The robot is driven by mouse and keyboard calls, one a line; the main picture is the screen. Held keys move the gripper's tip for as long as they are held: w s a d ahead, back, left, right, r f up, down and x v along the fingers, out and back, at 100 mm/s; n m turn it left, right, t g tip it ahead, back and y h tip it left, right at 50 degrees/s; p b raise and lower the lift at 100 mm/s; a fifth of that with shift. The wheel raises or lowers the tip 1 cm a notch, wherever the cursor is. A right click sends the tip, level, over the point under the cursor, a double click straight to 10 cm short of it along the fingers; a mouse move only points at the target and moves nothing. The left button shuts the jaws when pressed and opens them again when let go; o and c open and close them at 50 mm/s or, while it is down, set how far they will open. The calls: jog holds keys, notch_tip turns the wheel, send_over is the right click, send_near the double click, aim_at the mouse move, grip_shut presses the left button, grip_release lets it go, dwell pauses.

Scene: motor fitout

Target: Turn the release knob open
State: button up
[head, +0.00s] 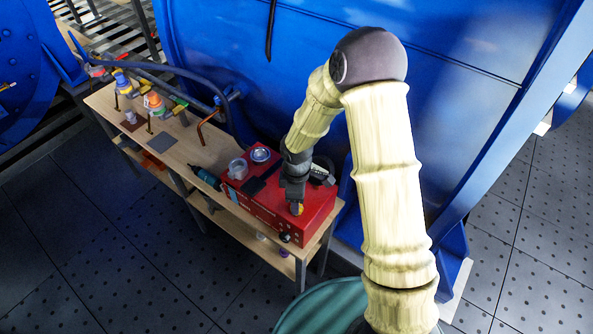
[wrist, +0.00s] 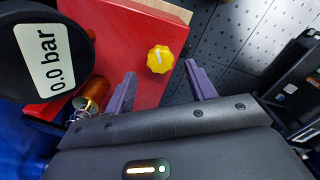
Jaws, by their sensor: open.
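The release knob (wrist: 160,59) is a yellow, scalloped knob with a white pointer mark, on the red box (wrist: 105,40). In the wrist view it lies ahead of the fingertips, between their lines. My gripper (wrist: 161,72) is open and empty, its two purple fingers apart, and the knob appears just beyond them. In the head view my gripper (head: 296,208) is over the front right part of the red box (head: 262,215), with a bit of yellow at its tip. Whether the fingers touch the knob cannot be told.
A black gauge reading "0.0 bar" (wrist: 48,50) and a brass fitting (wrist: 94,93) stand left of the fingers in the wrist view. The wooden bench (head: 178,150) holds several small parts. The blue tank wall (head: 250,60) rises behind it. Floor in front is clear.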

notch_tip(320, 180, up, 14)
dwell(0.3)
dwell(0.4)
jog(key=s+d+r+m+t, duration=0.2)
jog(key=s+d+r+m, duration=0.1)
jog(key=s+d+m, duration=0.9)
jog(key=d+m, duration=0.1)
jog(key=m, duration=0.3)
jog(key=shift+d+t, duration=0.2)
jog(key=shift+t, duration=0.1)
jog(key=shift+s+d+r, duration=0.1)
jog(key=shift+d, duration=0.05)
